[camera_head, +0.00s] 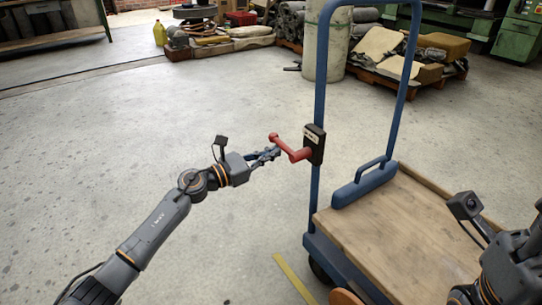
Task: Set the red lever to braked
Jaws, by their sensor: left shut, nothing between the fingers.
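The red lever (287,147) sticks out to the left from a black box (314,144) on the blue upright of the cart. Its free end is tilted up and to the left. A small label shows on the box but is too small to read. My left gripper (276,152) is shut and empty, with its fingertips close to the lever's left part. I cannot tell whether they touch it. My right arm is at the lower right edge, and its fingers are not in view.
The cart has a wooden deck (400,225) and a blue frame. A yellow floor strip (294,278) lies at its front left. Pallets with sacks and boxes (405,62) and a tall roll (328,45) stand behind. The floor on the left is clear.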

